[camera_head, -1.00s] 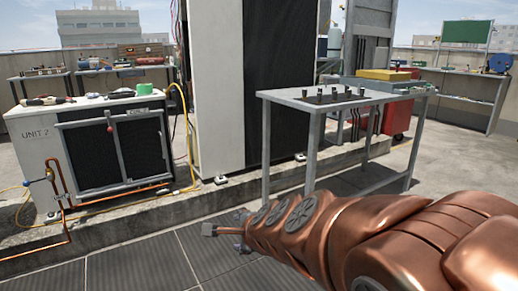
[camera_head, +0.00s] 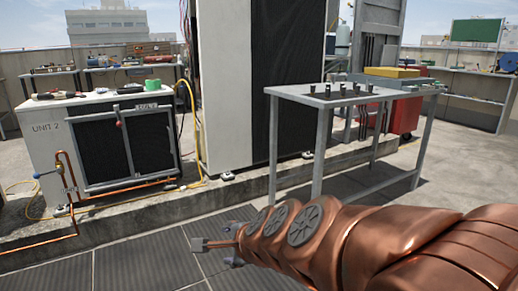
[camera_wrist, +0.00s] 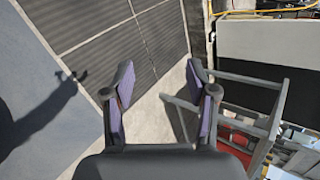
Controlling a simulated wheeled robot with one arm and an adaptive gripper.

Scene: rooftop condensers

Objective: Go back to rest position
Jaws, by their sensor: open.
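My copper-coloured arm reaches in from the lower right in the head view. My gripper (camera_head: 222,251) is at its end, low over the dark floor panels and pointing left. In the wrist view my gripper (camera_wrist: 160,95) shows its two fingers with purple pads spread wide apart. Nothing is between them; the bare ground shows through the gap. The gripper is apart from the furniture.
A grey metal table (camera_head: 330,97) with small dark items on top stands right of centre, behind my arm. The white Unit 2 condenser (camera_head: 42,140) with copper pipes stands at left. A tall white cabinet (camera_head: 222,85) stands behind. The dark floor panels (camera_head: 140,265) are clear.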

